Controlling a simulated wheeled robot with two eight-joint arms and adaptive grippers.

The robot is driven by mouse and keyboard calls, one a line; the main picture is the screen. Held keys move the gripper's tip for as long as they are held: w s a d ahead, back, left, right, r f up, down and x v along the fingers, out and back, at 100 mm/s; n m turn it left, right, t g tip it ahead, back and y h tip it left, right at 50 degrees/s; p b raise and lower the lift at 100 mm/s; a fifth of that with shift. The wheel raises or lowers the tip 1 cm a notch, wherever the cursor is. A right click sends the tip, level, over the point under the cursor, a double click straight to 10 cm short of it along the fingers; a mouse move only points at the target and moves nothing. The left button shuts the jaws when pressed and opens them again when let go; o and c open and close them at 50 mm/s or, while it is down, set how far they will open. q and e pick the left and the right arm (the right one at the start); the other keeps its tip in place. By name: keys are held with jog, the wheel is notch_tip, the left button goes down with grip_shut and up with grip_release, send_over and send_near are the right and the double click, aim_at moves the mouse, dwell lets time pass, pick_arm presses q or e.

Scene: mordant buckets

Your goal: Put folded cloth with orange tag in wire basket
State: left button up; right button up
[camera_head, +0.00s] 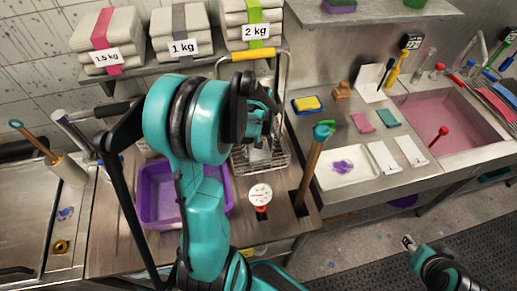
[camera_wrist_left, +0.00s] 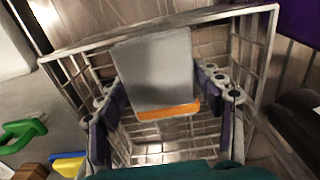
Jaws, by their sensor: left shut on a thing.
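The grey folded cloth with an orange tag (camera_wrist_left: 155,68) is between the fingers of my left gripper (camera_wrist_left: 163,98) in the left wrist view. The fingers are shut on its sides, and the orange tag is at its lower edge. The wire basket (camera_wrist_left: 80,50) lies around and below the cloth, with its mesh floor visible beneath. In the head view my left gripper (camera_head: 262,118) is over the wire basket (camera_head: 278,163), and the arm hides part of the basket. My right gripper (camera_head: 408,243) shows only partly at the lower right; its fingers are unclear.
A purple tub (camera_head: 155,205) stands left of the basket, partly behind my arm. A round white dial (camera_head: 260,194) is in front, and a wooden-handled tool (camera_head: 311,165) stands at the right. Weighted stacks (camera_head: 183,45) sit on the shelf above. A white tray (camera_head: 345,176) lies further right.

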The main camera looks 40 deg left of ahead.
pick_arm(q)
jog(key=o, duration=1.2)
jog(key=shift+c, duration=0.2)
jog(key=shift+r+p, duration=0.55)
jog(key=shift+p, duration=0.05)
notch_tip(320, 180, up, 12)
jog(key=p, duration=0.3)
jog(key=shift+s, duration=0.1)
